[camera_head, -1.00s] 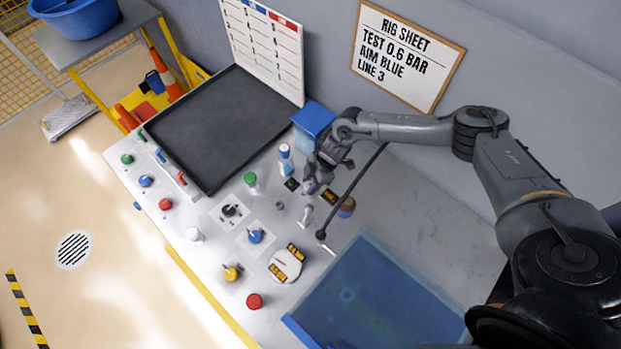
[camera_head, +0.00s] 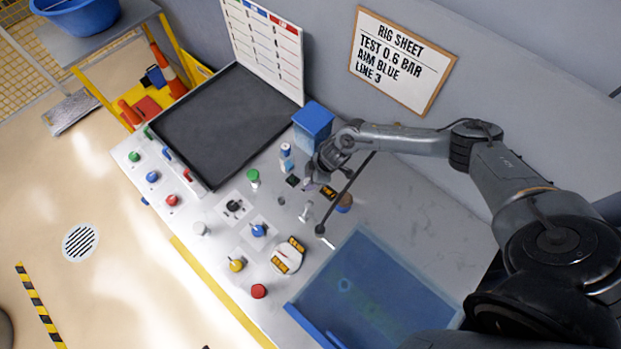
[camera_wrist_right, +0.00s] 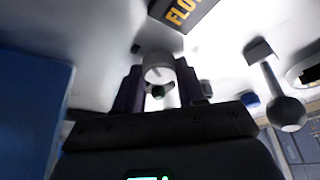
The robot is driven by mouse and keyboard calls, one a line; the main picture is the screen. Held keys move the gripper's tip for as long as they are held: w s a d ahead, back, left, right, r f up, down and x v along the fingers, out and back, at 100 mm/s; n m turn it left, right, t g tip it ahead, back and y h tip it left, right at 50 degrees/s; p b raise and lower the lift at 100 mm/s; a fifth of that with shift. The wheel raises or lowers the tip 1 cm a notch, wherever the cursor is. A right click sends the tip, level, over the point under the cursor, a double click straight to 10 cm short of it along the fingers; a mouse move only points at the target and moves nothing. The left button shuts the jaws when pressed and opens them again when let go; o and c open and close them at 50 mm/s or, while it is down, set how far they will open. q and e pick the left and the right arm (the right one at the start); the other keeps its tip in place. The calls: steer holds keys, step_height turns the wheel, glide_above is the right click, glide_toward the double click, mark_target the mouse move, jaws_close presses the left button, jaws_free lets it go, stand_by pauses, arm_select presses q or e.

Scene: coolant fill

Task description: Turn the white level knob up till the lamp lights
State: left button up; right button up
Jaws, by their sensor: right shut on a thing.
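My right gripper (camera_head: 313,177) reaches down to the back part of the white panel, just in front of a blue box. In the right wrist view its two dark fingers (camera_wrist_right: 158,88) are shut on a pale, round white knob (camera_wrist_right: 158,67). In the head view the gripper hides most of this knob. A white dome (camera_head: 200,229) stands near the panel's front edge, in line with green, blue and red ones. I cannot tell which of these is the lamp, and none looks clearly lit. My left gripper is not in view.
A dark label reading "FLO" (camera_wrist_right: 182,10) lies beyond the knob. A grey ball-ended lever (camera_wrist_right: 288,108) stands close on the right. The blue box (camera_head: 313,122) is close behind the gripper. A translucent blue tray (camera_head: 375,290) and a black tray (camera_head: 228,122) flank the panel.

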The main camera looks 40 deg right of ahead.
steer(key=o, duration=1.1)
steer(key=shift+c, duration=0.2)
steer(key=shift+r, duration=0.15)
steer(key=shift+s+d+r, duration=0.1)
steer(key=shift+r, duration=0.15)
steer(key=v, duration=1)
steer(key=s+a+r+t+y+p, duration=0.1)
steer(key=a+r+t+p, duration=0.3)
steer(key=a, duration=0.7)
steer(key=s+a+r+p, duration=0.2)
steer(key=a+r, duration=0.4)
steer(key=a, duration=0.5)
steer(key=s+d+r+m+g+h+p, duration=0.1)
steer(key=s+d+r+m+h+p, duration=0.1)
steer(key=s, duration=0.5)
steer(key=s+d+r+m+g+h+p, duration=0.2)
steer(key=s+d+r+m, duration=0.3)
steer(key=s+d, duration=0.3)
steer(key=shift+r+m+p, duration=0.3)
steer(key=shift+r+p, duration=0.1)
steer(key=shift+p, duration=0.15)
